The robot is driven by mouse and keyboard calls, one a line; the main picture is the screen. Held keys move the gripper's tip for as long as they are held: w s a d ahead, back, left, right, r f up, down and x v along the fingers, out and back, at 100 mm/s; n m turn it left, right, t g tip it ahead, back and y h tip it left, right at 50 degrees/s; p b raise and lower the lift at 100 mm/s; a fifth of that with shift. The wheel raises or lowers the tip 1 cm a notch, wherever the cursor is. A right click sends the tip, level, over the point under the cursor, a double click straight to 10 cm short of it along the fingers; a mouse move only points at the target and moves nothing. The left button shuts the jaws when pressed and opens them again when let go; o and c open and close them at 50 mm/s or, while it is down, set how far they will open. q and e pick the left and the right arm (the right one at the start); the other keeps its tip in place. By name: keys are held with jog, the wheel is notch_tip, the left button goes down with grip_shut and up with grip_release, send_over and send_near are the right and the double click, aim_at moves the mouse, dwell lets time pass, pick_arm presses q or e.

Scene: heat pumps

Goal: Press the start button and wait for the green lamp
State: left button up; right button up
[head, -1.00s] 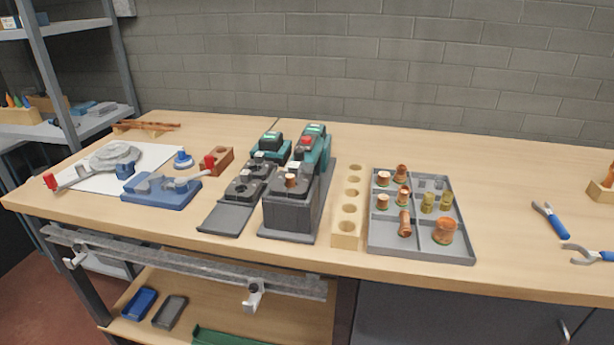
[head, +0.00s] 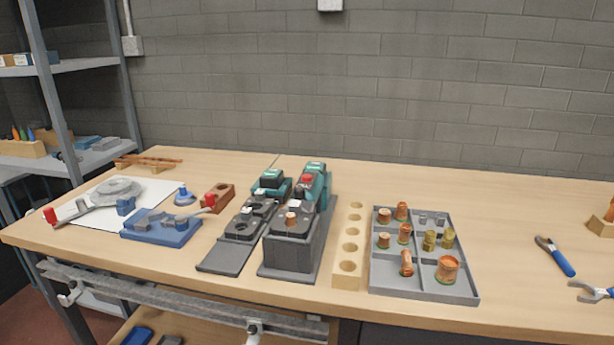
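A dark grey and teal machine (head: 293,253) stands near the middle of the workbench in the head view. It has a raised block at the front with a copper fitting (head: 291,219) on top. A teal head (head: 314,187) with a red part (head: 307,179) and a small light green patch (head: 315,167) rises behind. A second, lower dark station (head: 239,229) with a teal rear unit (head: 270,184) is beside it on the left. I cannot make out which part is the start button, nor a lit green lamp. Neither gripper shows in the view.
A grey tray (head: 423,285) of copper and brass fittings and a wooden block with holes (head: 348,271) are right of the machine. A blue fixture (head: 160,226) is left. Pliers (head: 556,256) lie far right. Bare bench lies between tray and pliers.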

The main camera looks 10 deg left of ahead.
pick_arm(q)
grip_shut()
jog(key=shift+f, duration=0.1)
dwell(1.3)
